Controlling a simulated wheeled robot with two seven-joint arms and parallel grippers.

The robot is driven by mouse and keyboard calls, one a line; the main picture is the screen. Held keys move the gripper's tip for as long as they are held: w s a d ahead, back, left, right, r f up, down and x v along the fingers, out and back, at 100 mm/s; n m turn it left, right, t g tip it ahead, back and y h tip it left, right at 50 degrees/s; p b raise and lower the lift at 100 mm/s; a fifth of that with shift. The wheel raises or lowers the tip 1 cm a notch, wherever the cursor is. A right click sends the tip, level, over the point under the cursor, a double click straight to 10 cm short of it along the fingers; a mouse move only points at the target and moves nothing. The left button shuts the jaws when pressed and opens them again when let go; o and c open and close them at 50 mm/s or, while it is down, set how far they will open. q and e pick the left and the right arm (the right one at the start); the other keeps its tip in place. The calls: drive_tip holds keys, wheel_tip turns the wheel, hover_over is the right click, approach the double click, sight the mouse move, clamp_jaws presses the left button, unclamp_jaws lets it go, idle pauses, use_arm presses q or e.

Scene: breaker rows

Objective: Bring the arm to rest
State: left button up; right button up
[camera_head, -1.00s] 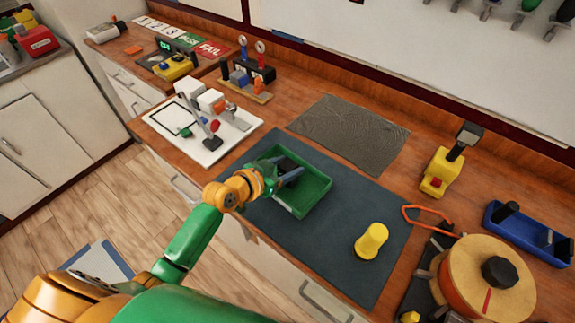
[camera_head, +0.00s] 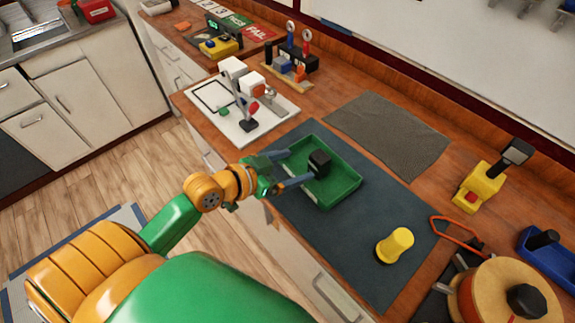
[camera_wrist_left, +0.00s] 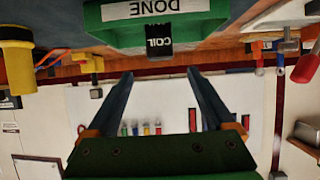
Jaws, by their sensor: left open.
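My left gripper (camera_head: 297,167) is open, with its two blue-grey fingers apart at the near-left side of the green tray (camera_head: 343,194). A black coil block (camera_head: 319,162) stands in the tray, beyond the fingertips. In the left wrist view the open fingers (camera_wrist_left: 160,75) have nothing between them. That view, upside down, shows the block labelled COIL (camera_wrist_left: 158,42) and the tray marked DONE (camera_wrist_left: 105,28). My right gripper is not in view.
The tray sits on a dark mat (camera_head: 340,240) with a yellow cylinder (camera_head: 394,246). A white board with small fixtures (camera_head: 215,97) lies to the left. A grey textured mat (camera_head: 389,133) is clear behind. Floor (camera_head: 100,185) is open in front of the counter.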

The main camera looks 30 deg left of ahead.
use_arm(q)
drive_tip(key=shift+v, duration=1)
